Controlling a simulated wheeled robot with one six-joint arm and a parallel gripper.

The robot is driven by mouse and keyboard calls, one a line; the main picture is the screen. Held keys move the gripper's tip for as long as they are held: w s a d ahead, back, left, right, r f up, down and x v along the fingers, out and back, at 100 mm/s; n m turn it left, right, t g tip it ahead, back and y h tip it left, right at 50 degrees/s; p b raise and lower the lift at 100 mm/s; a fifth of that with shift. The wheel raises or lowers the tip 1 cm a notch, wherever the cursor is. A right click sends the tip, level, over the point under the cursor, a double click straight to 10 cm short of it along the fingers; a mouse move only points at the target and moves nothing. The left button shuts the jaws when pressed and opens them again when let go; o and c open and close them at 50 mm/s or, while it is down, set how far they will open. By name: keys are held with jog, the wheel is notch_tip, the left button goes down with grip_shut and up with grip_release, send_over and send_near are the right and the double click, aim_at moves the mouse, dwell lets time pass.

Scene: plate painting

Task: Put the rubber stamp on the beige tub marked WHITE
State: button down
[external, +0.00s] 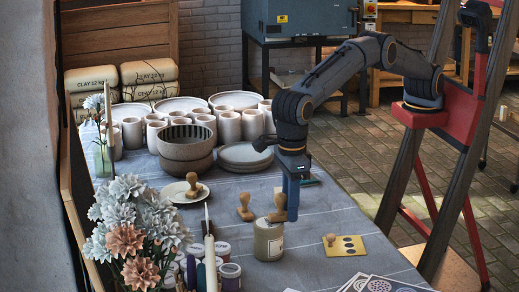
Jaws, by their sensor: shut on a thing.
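My gripper (290,208) points straight down, its blue fingers shut on a wooden rubber stamp (277,207). The fingers partly hide the stamp. The stamp is upright, over the lid of the beige tub (268,242) at the table's front middle. Its base is at or just above the lid; I cannot tell whether they touch. The tub's label is too small to read.
A yellow card (356,251) lies to the right. Small jars (230,276) and flowers (130,225) crowd the front left. Bowls (185,165) stand behind.

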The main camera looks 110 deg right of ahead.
jog(key=c, duration=1.6)
grip_release()
notch_tip(320, 180, up, 12)
jog(key=shift+r+b, duration=0.1)
jog(key=shift+b, duration=0.65)
